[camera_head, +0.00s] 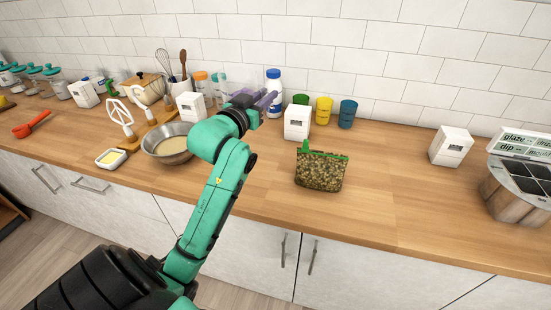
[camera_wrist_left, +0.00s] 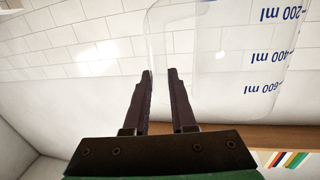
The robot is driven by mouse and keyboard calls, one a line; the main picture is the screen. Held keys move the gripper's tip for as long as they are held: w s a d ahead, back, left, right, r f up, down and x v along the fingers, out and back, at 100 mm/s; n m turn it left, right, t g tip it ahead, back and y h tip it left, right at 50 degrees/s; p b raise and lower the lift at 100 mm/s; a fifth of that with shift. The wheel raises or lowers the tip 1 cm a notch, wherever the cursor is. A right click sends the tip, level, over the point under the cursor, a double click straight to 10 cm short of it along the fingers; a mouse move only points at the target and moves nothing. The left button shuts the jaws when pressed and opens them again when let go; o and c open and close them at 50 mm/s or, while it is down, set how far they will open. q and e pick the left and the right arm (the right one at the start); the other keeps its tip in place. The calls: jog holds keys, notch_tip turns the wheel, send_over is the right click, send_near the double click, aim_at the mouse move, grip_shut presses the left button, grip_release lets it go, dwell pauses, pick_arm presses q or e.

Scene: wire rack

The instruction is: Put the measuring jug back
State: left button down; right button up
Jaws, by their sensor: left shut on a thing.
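The measuring jug (camera_wrist_left: 235,65) is clear, with blue ml markings that read upside down in the left wrist view. My left gripper, seen in the wrist view (camera_wrist_left: 160,72), is shut on a clear part at the jug's side, which looks like its handle. In the head view my left gripper (camera_head: 264,99) is over the back of the counter, near the white bottle. The jug's outline is hard to make out there, and my arm covers part of that area. My right gripper is not in view.
A metal bowl (camera_head: 168,146) stands left of my arm. A white bottle with a blue cap (camera_head: 273,95), a white box (camera_head: 297,123) and yellow (camera_head: 323,111) and blue (camera_head: 347,114) cups stand at the back.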

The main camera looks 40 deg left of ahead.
pick_arm(q)
notch_tip(320, 180, down, 19)
jog(key=s+p, duration=0.1)
jog(key=shift+s+a, duration=0.25)
jog(key=shift+a, duration=0.15)
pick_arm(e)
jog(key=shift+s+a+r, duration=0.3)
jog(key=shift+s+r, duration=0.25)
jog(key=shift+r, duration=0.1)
pick_arm(q)
jog(key=shift+f, duration=0.15)
jog(key=c, duration=0.7)
grip_release()
jog(key=shift+c, duration=0.2)
